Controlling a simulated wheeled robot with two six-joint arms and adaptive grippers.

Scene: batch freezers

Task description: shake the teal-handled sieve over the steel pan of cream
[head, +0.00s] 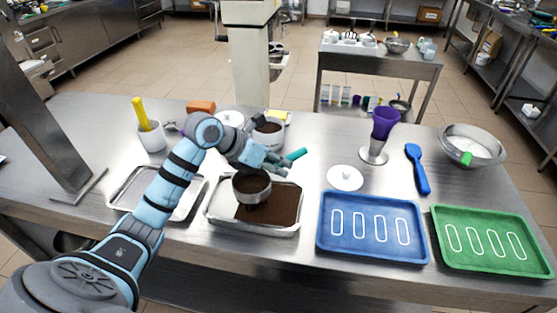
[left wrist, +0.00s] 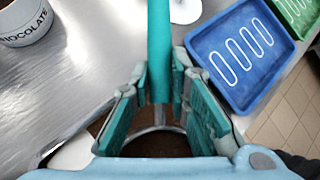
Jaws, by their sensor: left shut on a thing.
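My left gripper (head: 280,166) is shut on the teal handle (head: 297,154) of the sieve, and the handle also shows between its fingers in the left wrist view (left wrist: 160,45). The sieve's round steel bowl (head: 251,190) hangs roughly level over the steel pan (head: 228,228), left of its middle, and holds dark brown powder. Dark brown powder covers much of the pan's surface that I can see; the bowl and gripper hide part of it. In the left wrist view the sieve's rim and brown contents show only partly behind the gripper. My right gripper is not in view.
A chocolate tub (head: 268,138) stands behind the pan. An empty steel tray (head: 125,203) lies left of it. A white lid (head: 345,178), blue tray (head: 372,246), green tray (head: 490,262), blue spatula (head: 417,168), purple cup (head: 384,120) and steel bowl (head: 450,145) are to the right.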

